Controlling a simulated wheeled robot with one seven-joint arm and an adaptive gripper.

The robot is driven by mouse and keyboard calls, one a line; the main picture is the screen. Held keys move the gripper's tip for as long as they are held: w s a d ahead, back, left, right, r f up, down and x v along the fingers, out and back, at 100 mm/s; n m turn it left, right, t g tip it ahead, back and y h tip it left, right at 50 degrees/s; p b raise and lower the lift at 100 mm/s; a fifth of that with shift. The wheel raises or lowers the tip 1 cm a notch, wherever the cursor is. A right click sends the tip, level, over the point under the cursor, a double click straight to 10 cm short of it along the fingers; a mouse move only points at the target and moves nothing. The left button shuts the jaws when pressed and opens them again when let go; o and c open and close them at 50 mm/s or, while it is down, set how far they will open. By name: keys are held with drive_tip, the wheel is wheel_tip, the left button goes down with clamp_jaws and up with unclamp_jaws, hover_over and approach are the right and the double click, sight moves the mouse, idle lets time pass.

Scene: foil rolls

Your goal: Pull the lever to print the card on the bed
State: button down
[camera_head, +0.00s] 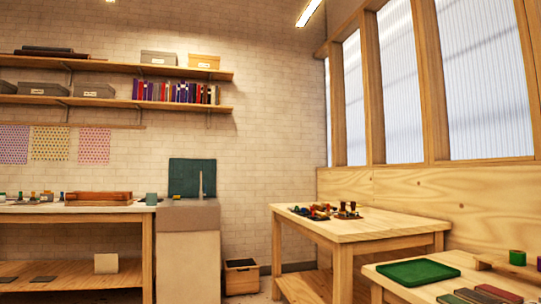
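A dark green upright panel (184,177) stands on a grey-beige block-like pedestal (188,250) against the back wall. A thin pale upright piece (201,184) rises in front of the panel, near its right side; I cannot tell whether it is the lever. No card or bed can be made out on the pedestal's top from this low angle. My gripper is not in view.
A long workbench (70,209) stands left of the pedestal. A wooden table (385,225) with small items stands to the right. A nearer table (395,287) holds a green tray (418,272). A wooden crate (241,277) sits on the floor between pedestal and table.

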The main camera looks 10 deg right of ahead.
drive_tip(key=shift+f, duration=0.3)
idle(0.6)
